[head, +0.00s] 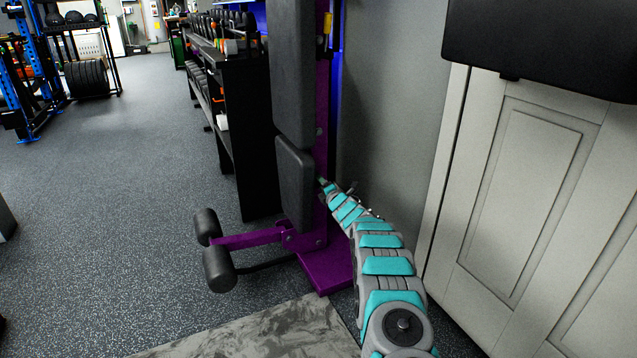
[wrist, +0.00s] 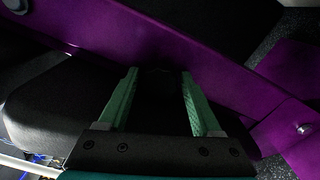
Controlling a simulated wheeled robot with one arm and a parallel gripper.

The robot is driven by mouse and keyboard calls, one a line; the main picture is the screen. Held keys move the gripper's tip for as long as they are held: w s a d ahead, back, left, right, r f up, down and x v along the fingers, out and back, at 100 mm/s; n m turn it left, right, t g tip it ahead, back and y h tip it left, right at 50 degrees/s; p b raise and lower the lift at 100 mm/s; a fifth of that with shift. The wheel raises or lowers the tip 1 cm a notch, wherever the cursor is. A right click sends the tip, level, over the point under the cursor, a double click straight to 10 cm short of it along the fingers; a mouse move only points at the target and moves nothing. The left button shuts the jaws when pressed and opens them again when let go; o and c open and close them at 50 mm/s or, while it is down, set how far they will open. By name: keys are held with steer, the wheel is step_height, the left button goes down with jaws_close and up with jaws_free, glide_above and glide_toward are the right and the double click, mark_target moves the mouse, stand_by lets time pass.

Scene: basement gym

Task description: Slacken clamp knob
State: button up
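The weight bench has a purple frame (head: 322,120) with black pads (head: 294,182), and stands upright beside the grey wall. My gripper (head: 323,183) reaches the right side of the purple upright, close to the gap between the two pads; it is small there. In the wrist view the two green fingers of my gripper (wrist: 159,74) are spread apart, pointing at the purple frame (wrist: 215,70). A very dark area lies between and beyond the fingertips. I cannot make out the clamp knob in it, nor tell whether the fingers touch anything.
A white panelled door (head: 525,190) and the grey wall (head: 395,110) stand close on the right of my arm. A black dumbbell rack (head: 245,130) is behind the bench. Two foam rollers (head: 219,268) stick out low at the front left. Open speckled floor (head: 110,200) lies left.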

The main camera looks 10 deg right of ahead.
steer(key=o, duration=0.3)
steer(key=shift+s, duration=0.1)
steer(key=v, duration=0.7)
steer(key=shift+s, duration=0.3)
steer(key=shift+d, duration=0.1)
stand_by(0.3)
